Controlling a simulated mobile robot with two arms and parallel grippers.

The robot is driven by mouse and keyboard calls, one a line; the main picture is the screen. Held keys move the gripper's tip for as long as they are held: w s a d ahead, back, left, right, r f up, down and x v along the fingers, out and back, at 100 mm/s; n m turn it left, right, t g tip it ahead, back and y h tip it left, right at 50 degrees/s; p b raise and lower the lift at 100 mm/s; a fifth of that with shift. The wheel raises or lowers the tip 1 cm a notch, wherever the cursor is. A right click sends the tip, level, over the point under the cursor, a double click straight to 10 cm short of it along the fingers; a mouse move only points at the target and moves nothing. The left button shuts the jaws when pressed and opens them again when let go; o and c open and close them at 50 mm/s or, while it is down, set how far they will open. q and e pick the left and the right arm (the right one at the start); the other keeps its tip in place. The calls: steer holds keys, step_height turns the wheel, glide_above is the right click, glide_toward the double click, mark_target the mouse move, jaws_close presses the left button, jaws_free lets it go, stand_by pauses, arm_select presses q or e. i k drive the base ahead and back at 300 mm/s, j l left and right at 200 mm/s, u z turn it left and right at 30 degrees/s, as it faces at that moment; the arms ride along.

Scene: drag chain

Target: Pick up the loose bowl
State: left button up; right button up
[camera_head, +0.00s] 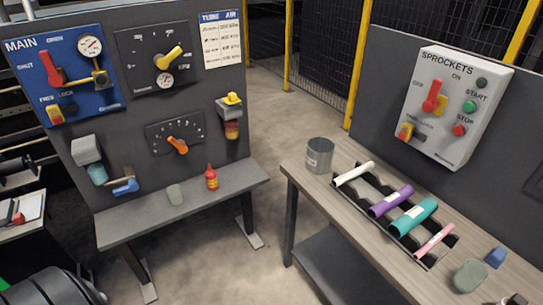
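Neither of my grippers shows in the head view.
A wooden bench (312,176) on the right holds a metal can (319,155), a rack with several coloured rolls, a grey-green lump (470,275) and a blue block (495,257). Bare floor (262,115) lies between shelf and bench. A dark drum (55,290) is at lower left.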

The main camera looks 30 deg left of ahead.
mark_target(473, 273)
steer(key=u, duration=0.6)
steer(key=z, duration=1.3)
